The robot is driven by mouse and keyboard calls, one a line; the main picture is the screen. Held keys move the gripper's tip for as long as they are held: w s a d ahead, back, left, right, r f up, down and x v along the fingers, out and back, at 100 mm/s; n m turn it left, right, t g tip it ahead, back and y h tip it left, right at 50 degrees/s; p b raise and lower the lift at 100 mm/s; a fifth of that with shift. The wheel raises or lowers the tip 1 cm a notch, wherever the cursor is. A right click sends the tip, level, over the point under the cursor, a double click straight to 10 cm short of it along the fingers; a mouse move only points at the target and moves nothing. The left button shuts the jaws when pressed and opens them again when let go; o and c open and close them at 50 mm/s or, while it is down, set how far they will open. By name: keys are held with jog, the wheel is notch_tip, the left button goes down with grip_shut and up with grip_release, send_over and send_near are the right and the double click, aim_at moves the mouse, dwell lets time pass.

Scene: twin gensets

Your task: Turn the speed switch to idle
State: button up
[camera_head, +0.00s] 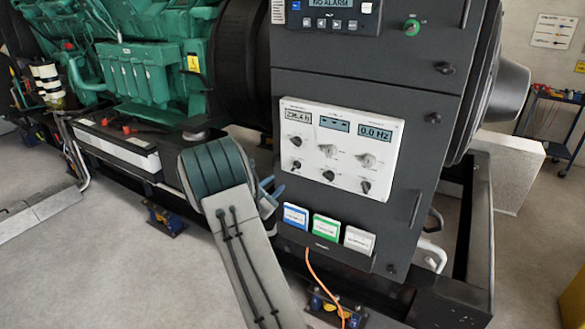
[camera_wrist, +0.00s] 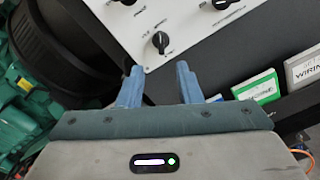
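The speed switch (camera_wrist: 160,42) is most likely the black rotary knob at the near corner of the white control panel in the wrist view. Small lettering around it seems to include "IDLE", but its pointer setting is hard to read. In the head view this knob (camera_head: 296,164) is at the lower left of the panel (camera_head: 345,115). My gripper (camera_wrist: 158,76) has two blue fingers, apart and empty. They point toward the knob, which lies beyond and between the fingertips, not touched. In the head view my gripper (camera_head: 271,187) is just below and left of the panel's lower-left corner.
An orange cable (camera_head: 318,280) hangs beneath. The green engine (camera_head: 140,75) stands to the left.

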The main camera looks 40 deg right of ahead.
aim_at(294, 167)
jog(key=p+x, duration=0.3)
jog(key=x, duration=0.9)
jog(key=shift+d, duration=0.1)
jog(key=shift+s, duration=0.1)
grip_shut()
